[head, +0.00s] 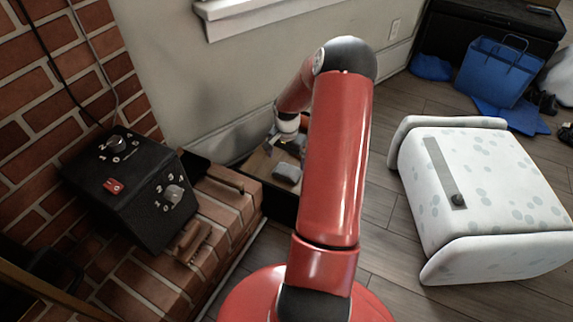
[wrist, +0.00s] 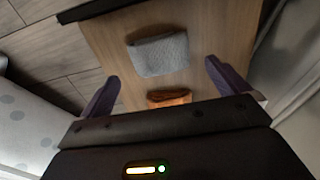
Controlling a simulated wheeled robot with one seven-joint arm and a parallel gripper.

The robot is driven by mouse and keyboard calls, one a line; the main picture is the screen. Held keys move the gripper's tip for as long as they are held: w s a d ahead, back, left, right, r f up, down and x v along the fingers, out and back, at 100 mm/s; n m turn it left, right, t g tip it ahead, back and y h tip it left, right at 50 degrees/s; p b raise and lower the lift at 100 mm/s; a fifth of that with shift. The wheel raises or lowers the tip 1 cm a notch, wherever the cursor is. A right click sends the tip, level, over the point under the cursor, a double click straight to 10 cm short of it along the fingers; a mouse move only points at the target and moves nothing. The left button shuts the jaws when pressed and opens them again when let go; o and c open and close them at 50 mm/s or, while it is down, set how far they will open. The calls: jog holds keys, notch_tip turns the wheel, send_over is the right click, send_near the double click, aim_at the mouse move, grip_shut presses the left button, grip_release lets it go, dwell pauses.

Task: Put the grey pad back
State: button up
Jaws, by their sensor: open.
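A grey pad (wrist: 160,55) with a cloth-like surface lies on a wooden surface in the wrist view. In the head view, a grey piece that looks like it (head: 287,173) lies in a dark-edged wooden box or tray (head: 258,162) on the floor, partly hidden by my arm. My gripper (wrist: 161,72) is open and empty, its two purple fingers apart. The pad is ahead of the fingers, between their lines, and not visibly touched. In the head view my gripper (head: 271,142) is over the box, small and partly hidden.
An orange-brown object (wrist: 168,97) lies between the fingers, near the palm. A black box with knobs (head: 130,190) stands on the brick hearth (head: 215,205) at left. A white spotted ottoman (head: 480,190) stands at right. Blue bags (head: 497,70) are behind it. Some floor between is clear.

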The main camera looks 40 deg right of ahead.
aim_at(287, 169)
jog(key=s+a+r+n+t+h, duration=0.1)
jog(key=a+r+n, duration=0.1)
jog(key=a+r, duration=0.45)
jog(key=s+a+r+n, duration=0.2)
jog(key=a+r, duration=0.2)
jog(key=r, duration=0.6)
jog(key=s+a+r+n+t+h, duration=0.1)
jog(key=a+r+n, duration=0.1)
jog(key=a+r, duration=0.5)
jog(key=s+a+r+n+t+y, duration=0.1)
jog(key=s+a+r+n, duration=0.2)
jog(key=s+a, duration=0.3)
jog(key=s+a+r+n+t+y, duration=0.1)
jog(key=s+a+r+n, duration=0.3)
jog(key=s, duration=0.6)
notch_tip(287, 169, up, 2)
jog(key=shift+s+a+r+t+p, duration=0.1)
jog(key=shift+s+a+t+p, duration=0.2)
jog(key=shift+a+t, duration=0.6)
jog(key=shift+w, duration=0.1)
